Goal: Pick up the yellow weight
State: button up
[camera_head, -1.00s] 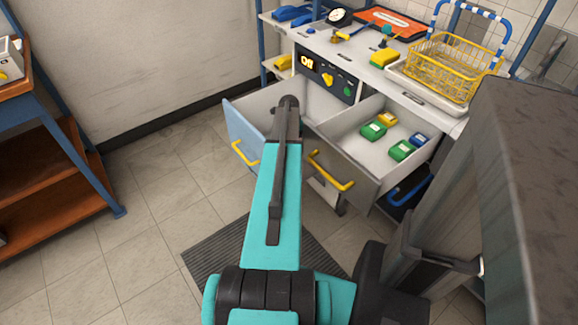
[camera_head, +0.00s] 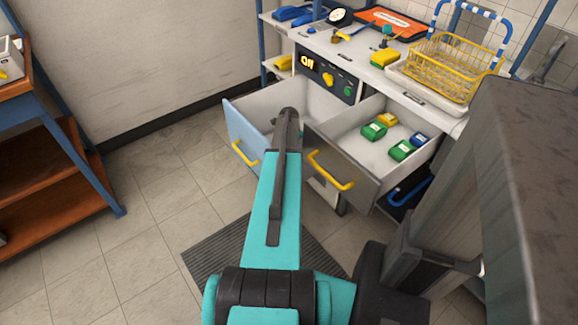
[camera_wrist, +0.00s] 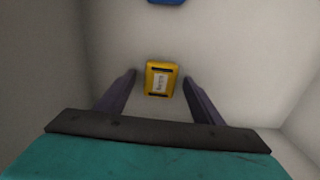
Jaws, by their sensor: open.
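In the wrist view, a yellow weight (camera_wrist: 160,79) with a pale label lies on a light drawer floor. My gripper (camera_wrist: 159,75) is open, with one finger on each side of the weight in the picture; I see no contact. In the head view, my arm reaches over the left drawer (camera_head: 243,133), and its end hides the fingers and that weight. Another yellow weight (camera_head: 387,119) lies in the right drawer (camera_head: 341,170).
A blue thing (camera_wrist: 167,2) shows at the wrist view's top edge. The right drawer also holds green weights (camera_head: 374,131) and a blue weight (camera_head: 419,139). Drawer walls stand close around my gripper. A yellow wire basket (camera_head: 450,72) stands on the bench.

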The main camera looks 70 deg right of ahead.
jog(key=shift+c, duration=0.2)
grip_shut()
dwell(0.3)
jog(key=shift+r, duration=0.15)
notch_tip(320, 180, up, 10)
dwell(0.7)
dwell(0.5)
